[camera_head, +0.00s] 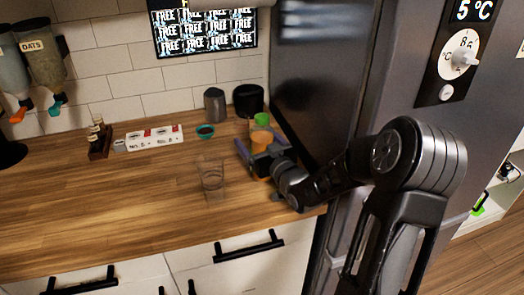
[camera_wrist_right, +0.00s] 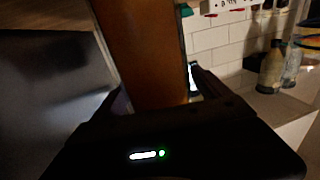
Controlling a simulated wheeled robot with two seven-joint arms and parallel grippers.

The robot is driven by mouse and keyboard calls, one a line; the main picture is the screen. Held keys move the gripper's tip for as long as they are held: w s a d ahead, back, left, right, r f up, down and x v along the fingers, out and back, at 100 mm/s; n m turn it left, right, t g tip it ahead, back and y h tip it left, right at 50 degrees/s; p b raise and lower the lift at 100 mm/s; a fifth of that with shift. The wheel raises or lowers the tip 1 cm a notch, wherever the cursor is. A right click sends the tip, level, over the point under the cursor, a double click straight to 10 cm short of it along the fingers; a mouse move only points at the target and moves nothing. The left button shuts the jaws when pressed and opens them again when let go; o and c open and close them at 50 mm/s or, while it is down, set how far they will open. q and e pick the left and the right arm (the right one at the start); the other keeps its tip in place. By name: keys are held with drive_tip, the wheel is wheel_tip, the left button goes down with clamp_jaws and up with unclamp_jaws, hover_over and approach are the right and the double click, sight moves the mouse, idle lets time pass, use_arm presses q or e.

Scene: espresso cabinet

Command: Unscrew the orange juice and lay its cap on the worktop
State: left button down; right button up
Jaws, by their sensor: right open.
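The orange juice bottle (camera_head: 261,137) stands upright on the wooden worktop (camera_head: 110,205), close to the tall fridge. Its green cap (camera_head: 262,119) is on top. My right gripper (camera_head: 262,146) is open, with one finger on either side of the bottle's body below the cap. In the right wrist view the orange-brown bottle (camera_wrist_right: 145,55) fills the space between the open fingers (camera_wrist_right: 152,95); whether they touch it I cannot tell. The cap is out of that view. The lower bottle is partly hidden by the gripper. My left gripper is not in view.
A clear glass (camera_head: 212,180) stands left of the gripper. The fridge side (camera_head: 315,80) bounds the right. The worktop's left front is clear.

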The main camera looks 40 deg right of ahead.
drive_tip(key=shift+c, duration=0.6)
clamp_jaws()
idle(0.8)
